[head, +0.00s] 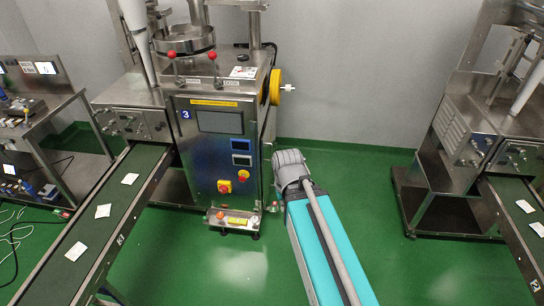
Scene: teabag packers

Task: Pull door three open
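Door three (205,165) is the shiny steel front panel of the packing machine left of the middle in the head view. It has a blue label "3" (186,114) at its upper left. It carries a dark screen (219,122), two small displays and two red knobs on yellow (243,175). The door looks closed, flush with the cabinet. I cannot make out a handle clearly. My arm, teal and grey, reaches up from the bottom to the right of the door, apart from it in the picture. My gripper is not visible.
A conveyor (95,230) with several white teabag packets runs left of the door. A small tray (232,222) with coloured buttons juts out below it. Another machine (468,130) with a conveyor stands at the right. Green floor (210,275) is clear in front.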

